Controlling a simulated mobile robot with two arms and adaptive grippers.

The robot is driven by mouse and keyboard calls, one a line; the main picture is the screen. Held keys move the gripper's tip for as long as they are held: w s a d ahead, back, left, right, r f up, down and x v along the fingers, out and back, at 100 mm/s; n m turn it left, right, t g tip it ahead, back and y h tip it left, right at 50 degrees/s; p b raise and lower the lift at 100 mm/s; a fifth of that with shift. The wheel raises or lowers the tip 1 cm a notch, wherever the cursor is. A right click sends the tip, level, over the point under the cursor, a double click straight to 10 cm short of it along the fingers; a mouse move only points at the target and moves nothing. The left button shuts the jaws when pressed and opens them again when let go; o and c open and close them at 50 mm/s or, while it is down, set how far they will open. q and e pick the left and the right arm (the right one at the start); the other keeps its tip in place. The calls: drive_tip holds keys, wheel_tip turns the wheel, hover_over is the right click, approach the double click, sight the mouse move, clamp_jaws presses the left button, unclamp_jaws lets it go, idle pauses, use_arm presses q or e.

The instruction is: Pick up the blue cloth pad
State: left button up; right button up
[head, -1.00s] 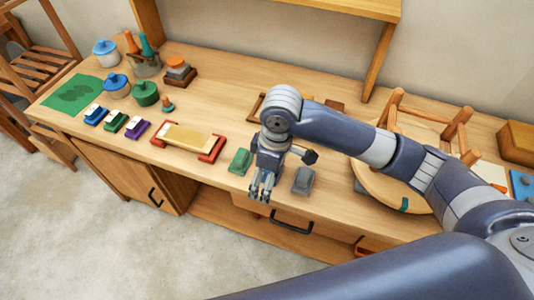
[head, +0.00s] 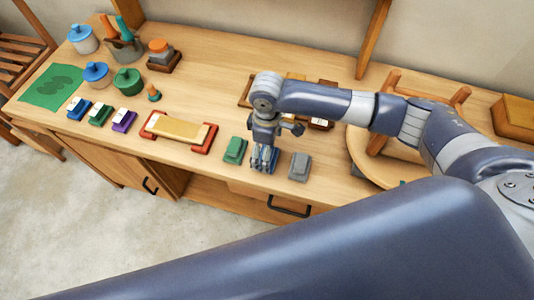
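My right gripper (head: 264,160) points down at the front of the wooden workbench, between a green pad (head: 235,150) and a grey pad (head: 300,166). Blue shows at and between its fingers; this looks like the blue cloth pad, mostly covered by the gripper. I cannot tell whether the fingers are closed on it or only around it. The green and grey pads lie flat on either side, apart from the fingers. My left gripper is not in view.
A red-ended wooden block (head: 180,130) lies left of the green pad. Blue, green and purple blocks (head: 124,120) with white tops, lidded pots (head: 127,80) and a green mat (head: 54,86) are farther left. A round wooden seat (head: 362,158) stands right, behind my arm.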

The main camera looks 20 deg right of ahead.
drive_tip(key=shift+f, duration=1.15)
drive_tip(key=c, duration=0.8)
drive_tip(key=shift+s, duration=0.15)
drive_tip(key=c, duration=0.9)
drive_tip(key=shift+o, duration=0.2)
drive_tip(key=shift+s+f, duration=0.1)
drive_tip(key=shift+f, duration=0.05)
drive_tip(key=shift+r, duration=0.4)
drive_tip(key=shift+w+r+b, duration=0.25)
drive_tip(key=shift+r+b, duration=0.45)
drive_tip(key=shift+r, duration=0.45)
use_arm(q)
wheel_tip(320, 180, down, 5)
drive_tip(key=b, duration=0.3)
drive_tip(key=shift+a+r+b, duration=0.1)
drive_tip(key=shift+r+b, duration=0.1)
drive_tip(key=shift+b, duration=0.1)
use_arm(e)
drive_tip(key=s+a+r, duration=0.2)
drive_tip(key=s+a, duration=0.8)
drive_tip(key=s, duration=0.2)
drive_tip(key=shift+a, duration=0.4)
drive_tip(key=shift+r, duration=0.1)
